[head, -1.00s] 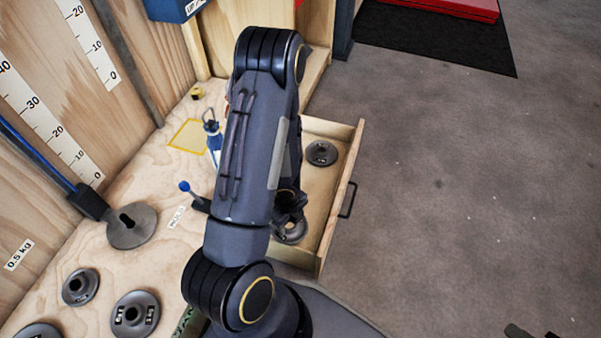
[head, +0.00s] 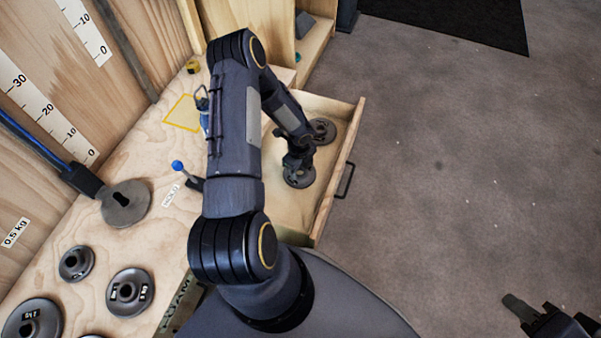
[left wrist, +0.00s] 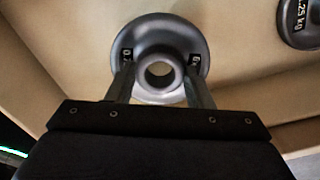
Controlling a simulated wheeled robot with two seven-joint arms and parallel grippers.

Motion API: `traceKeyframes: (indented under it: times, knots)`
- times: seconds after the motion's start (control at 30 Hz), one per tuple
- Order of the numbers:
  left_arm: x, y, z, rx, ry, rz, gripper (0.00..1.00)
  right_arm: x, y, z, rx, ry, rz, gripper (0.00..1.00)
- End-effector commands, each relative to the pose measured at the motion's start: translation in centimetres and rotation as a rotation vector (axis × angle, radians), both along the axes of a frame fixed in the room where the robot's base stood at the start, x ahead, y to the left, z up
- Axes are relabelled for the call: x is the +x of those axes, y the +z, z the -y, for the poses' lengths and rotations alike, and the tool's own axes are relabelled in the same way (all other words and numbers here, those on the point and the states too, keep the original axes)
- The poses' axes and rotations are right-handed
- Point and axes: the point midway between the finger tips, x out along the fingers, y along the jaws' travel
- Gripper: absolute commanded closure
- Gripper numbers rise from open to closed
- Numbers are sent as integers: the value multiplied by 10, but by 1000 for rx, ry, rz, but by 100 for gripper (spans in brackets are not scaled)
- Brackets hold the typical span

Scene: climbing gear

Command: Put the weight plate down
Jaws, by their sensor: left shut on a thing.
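A dark grey weight plate (head: 299,179) is in my left gripper (head: 296,165), within the outline of the open wooden drawer (head: 275,205). In the left wrist view the fingers are shut on the raised hub of this plate (left wrist: 160,35), and a label starting "0.7" shows partly behind a finger. I cannot tell whether the plate touches the drawer floor. A second plate (head: 324,129) lies in the drawer just beyond it, and its label in the left wrist view (left wrist: 303,25) reads ".25 kg". My right gripper (head: 515,308) is at the bottom right, partly cut off.
A bottle (head: 204,115) stands by a yellow outlined square (head: 183,113). The drawer's front wall with a black handle (head: 346,182) borders open grey floor.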

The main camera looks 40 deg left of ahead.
Motion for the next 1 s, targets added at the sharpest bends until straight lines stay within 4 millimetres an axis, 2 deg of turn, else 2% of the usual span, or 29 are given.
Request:
traceKeyframes:
  times: [0.03, 0.33, 0.53, 0.9, 0.93, 1.0]
  knots:
    - [5, -8, -2, 0, 2, 2, 100, 0, -5, 0, 0, 0, 0, 68]
    - [16, -23, -9, 0, 2, 1, 100, 0, -12, 0, 0, 0, 0, 68]
    - [15, -49, -8, 0, 1, 1, 100, 0, -23, 0, 0, 0, 0, 68]
    - [15, -52, -8, 1, 1, 2, 100, 0, -25, 0, 0, 0, 0, 68]
    - [15, -53, -8, 1, 1, 0, 52, 0, -25, 0, 0, 0, 0, 68]
    - [15, -52, -8, 0, 1, 0, 43, 0, -24, 0, 0, 0, 0, 68]
